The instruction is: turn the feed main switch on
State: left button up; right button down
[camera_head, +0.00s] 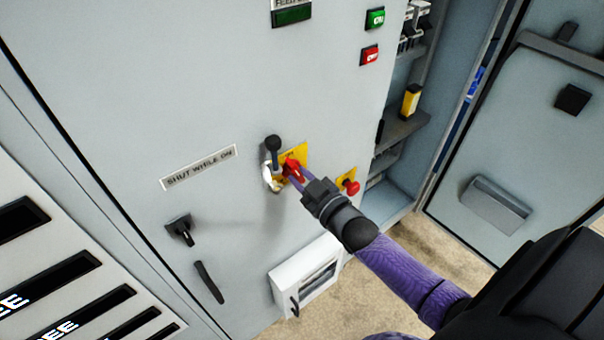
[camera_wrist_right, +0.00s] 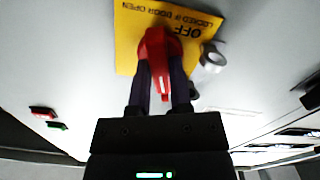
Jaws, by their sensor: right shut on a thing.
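The feed main switch is a red rotary handle (camera_head: 292,168) on a yellow plate (camera_head: 303,152) on the grey cabinet door. In the right wrist view the red handle (camera_wrist_right: 158,62) stands in front of the yellow plate (camera_wrist_right: 130,40), which reads "OFF" and "LOCKED IF DOOR OPEN". My right gripper (camera_head: 298,175) is shut on the red handle, with one finger on each side of it in the wrist view (camera_wrist_right: 160,80). The fingers hide part of the handle. My left gripper is not in view.
A black lever (camera_head: 273,150) with a silver lock sits just left of the switch. A red emergency button (camera_head: 351,187) is to its lower right. Green (camera_head: 375,18) and red (camera_head: 369,55) buttons are above. An open compartment with shelves (camera_head: 405,130) lies to the right.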

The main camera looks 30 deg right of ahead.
jog(key=shift+m+p, duration=0.35)
jog(key=shift+m, duration=1.55)
jog(key=c, duration=0.5)
grip_release()
jog(key=shift+c, duration=0.2)
jog(key=s+p, duration=0.1)
jog(key=s, duration=0.9)
jog(key=shift+d, duration=0.4)
